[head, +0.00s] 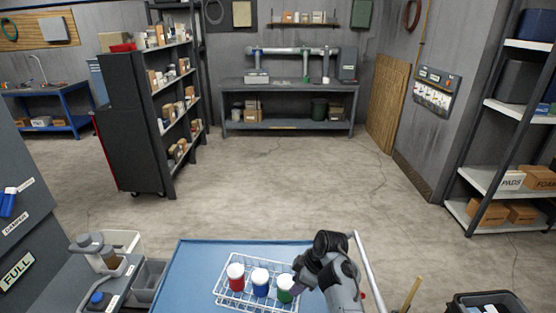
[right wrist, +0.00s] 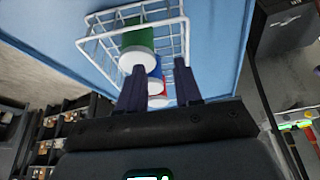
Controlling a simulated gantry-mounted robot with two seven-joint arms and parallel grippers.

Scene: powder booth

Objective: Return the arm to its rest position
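My right arm (head: 335,270) reaches over the right side of the blue table in the head view, with its gripper (head: 298,284) beside the green jar. In the right wrist view the two dark fingers of the gripper (right wrist: 158,80) stand apart, with nothing seen held between them. Beyond them are white-lidded jars in a white wire basket. The green jar (head: 285,288) is closest to the gripper, then the blue jar (head: 260,283) and the red jar (head: 236,277). Contact between gripper and green jar cannot be told. My left gripper is not in view.
The wire basket (head: 222,295) rests on the blue table (head: 190,262). A pale rail (head: 362,262) runs along the table's right side. A dark bin (head: 490,303) stands at lower right. A side bench with containers (head: 128,240) is at left. The floor beyond is clear.

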